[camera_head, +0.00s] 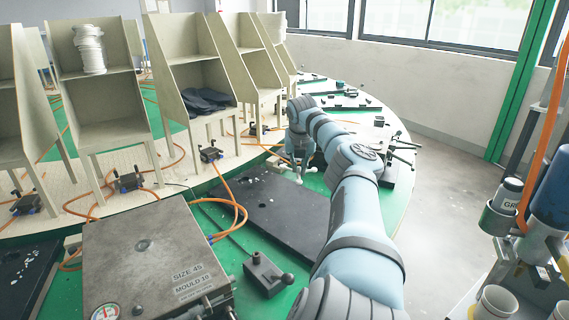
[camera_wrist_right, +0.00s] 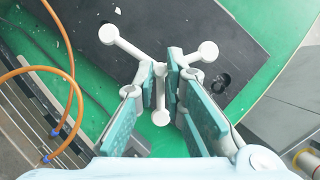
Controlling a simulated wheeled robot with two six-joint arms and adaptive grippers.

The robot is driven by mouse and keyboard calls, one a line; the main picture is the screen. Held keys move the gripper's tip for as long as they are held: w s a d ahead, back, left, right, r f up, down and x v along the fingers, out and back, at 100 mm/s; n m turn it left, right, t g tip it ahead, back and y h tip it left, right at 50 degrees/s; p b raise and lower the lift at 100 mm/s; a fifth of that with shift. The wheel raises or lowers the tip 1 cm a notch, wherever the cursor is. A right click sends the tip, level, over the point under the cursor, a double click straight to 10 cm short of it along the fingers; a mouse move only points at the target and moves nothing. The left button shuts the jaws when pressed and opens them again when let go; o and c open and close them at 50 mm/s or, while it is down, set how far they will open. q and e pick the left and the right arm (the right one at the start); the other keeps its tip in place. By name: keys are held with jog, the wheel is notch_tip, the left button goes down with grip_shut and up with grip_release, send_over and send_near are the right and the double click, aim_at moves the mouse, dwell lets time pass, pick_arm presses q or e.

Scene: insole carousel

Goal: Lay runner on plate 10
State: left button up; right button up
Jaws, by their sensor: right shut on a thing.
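The runner is a white branched piece with round ends; it shows in the wrist view (camera_wrist_right: 131,48) and small in the head view (camera_head: 298,178). My right gripper (camera_wrist_right: 164,76) is shut on its middle stem, between teal pads. My left gripper is not in view.
A small dark block with a ball knob (camera_head: 264,272) sits on the green surface near the plate. Orange hoses (camera_head: 237,212) loop by the mould. Wooden racks (camera_head: 195,65) line the left and back. A stand with cups (camera_head: 500,215) is at right.

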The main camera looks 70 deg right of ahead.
pick_arm(q)
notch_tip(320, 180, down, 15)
jog(key=b, duration=1.5)
pick_arm(e)
jog(key=shift+m, duration=0.4)
jog(key=f, duration=0.4)
jog(key=s+d+f, duration=0.1)
jog(key=f, duration=0.4)
jog(key=s+f, duration=0.1)
jog(key=f, duration=0.4)
jog(key=shift+d+f, duration=0.15)
jog(key=shift+f, duration=0.05)
notch_tip(320, 180, down, 3)
jog(key=b, duration=0.3)
jog(key=shift+f, duration=0.1)
jog(key=shift+f+b, duration=0.8)
jog(key=shift+f, duration=0.1)
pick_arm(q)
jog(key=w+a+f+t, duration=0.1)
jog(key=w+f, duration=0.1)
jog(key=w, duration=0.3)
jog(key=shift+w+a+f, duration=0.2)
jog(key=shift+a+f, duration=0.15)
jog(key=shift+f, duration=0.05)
pick_arm(e)
jog(key=shift+r, duration=0.15)
jog(key=o, duration=0.7)
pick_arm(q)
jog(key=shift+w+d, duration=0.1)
